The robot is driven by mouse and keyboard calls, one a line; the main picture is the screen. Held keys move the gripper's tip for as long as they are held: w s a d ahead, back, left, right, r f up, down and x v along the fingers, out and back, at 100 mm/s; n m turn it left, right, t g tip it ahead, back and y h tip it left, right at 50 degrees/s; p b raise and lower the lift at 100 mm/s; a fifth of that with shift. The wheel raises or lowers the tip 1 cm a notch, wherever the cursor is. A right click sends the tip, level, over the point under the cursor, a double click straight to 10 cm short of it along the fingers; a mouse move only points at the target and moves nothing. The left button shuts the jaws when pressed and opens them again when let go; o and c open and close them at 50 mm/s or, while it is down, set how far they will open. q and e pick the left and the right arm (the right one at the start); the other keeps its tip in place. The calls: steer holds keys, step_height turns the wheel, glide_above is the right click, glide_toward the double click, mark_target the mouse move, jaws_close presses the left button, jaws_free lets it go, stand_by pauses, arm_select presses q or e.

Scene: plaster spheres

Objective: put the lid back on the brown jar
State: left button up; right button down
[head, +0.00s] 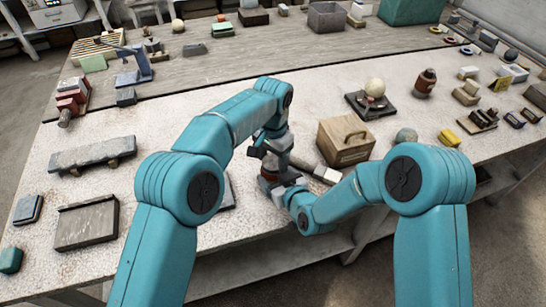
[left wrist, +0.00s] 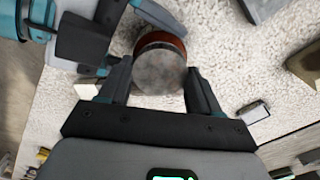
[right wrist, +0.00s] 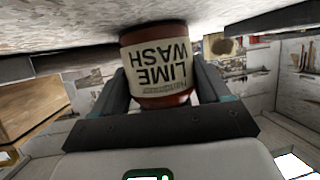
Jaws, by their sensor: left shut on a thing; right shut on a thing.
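The brown jar (right wrist: 158,62) with a cream "LIME WASH" label fills the middle of the right wrist view, where it appears upside down. My right gripper (right wrist: 163,88) is shut on its sides. In the head view the jar (head: 268,181) is a small red-brown patch, mostly hidden by my grippers. My left gripper (left wrist: 159,88) is shut on the round grey lid (left wrist: 158,70), above the jar. Red-brown shows along the lid's far edge in the left wrist view. I cannot tell whether the lid touches the rim. In the head view my left gripper (head: 272,165) is directly above my right gripper (head: 282,188).
A wooden box with a handle (head: 346,141) stands right of the jar. Another brown bottle (head: 425,83) and a sphere on a dark stand (head: 374,90) are farther right. A stone slab (head: 92,154) and a grey board (head: 87,222) lie left. The table's front edge is close.

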arm_select(q)
steer(key=o, duration=1.2)
steer(key=shift+r, duration=2.25)
steer(key=shift+c, duration=0.6)
step_height(320, 180, up, 4)
steer(key=shift+f+n, duration=0.25)
steer(key=shift+n, duration=0.95)
steer(key=shift+f, duration=4.05)
